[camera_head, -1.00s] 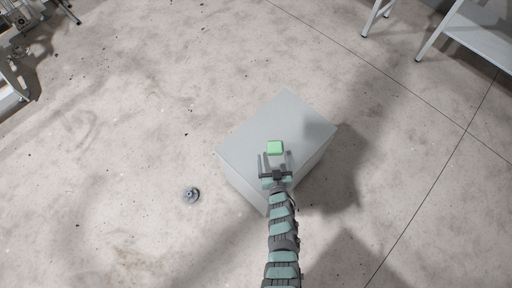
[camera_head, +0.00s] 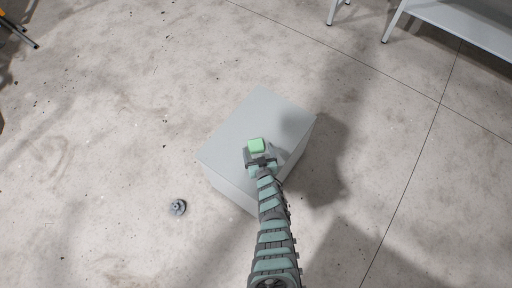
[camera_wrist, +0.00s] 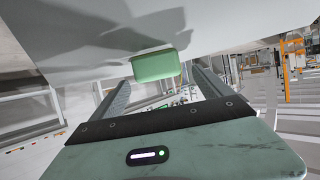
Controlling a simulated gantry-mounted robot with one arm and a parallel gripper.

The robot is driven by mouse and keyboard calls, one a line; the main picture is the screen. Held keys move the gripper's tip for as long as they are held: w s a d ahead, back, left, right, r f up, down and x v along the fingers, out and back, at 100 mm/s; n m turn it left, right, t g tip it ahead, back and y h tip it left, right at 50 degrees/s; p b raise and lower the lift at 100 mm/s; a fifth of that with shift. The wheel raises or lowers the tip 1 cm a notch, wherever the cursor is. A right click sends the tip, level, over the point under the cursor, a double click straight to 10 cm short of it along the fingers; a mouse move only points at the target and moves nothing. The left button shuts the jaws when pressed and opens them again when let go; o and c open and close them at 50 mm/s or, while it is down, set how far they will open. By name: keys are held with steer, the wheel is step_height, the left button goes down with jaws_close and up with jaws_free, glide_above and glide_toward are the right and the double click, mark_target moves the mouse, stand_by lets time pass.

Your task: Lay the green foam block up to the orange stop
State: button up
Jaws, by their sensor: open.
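The green foam block (camera_head: 255,145) lies on the flat top of a grey box (camera_head: 243,122). In the wrist view the block (camera_wrist: 155,65) shows ahead of the palm, around the level of the fingertips. My gripper (camera_head: 258,153) is low over the box top, open, with a finger toward each side of the block. In the wrist view my gripper (camera_wrist: 161,78) holds nothing, and I cannot tell whether a finger touches the block. I cannot make out an orange stop on the box top.
A small dark round object (camera_head: 178,207) lies on the concrete floor left of the box. A light table (camera_head: 465,25) stands at the upper right. Most of the box top left of and beyond the block is bare. The floor around the box is mostly clear.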

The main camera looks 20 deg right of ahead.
mark_target(256, 145)
steer(key=b+x, duration=0.2)
steer(key=x, duration=0.2)
steer(key=shift+w+d+b, duration=0.1)
steer(key=shift+b, duration=0.3)
steer(key=c, duration=1.5)
steer(key=shift+r, duration=0.1)
steer(key=shift+r, duration=0.1)
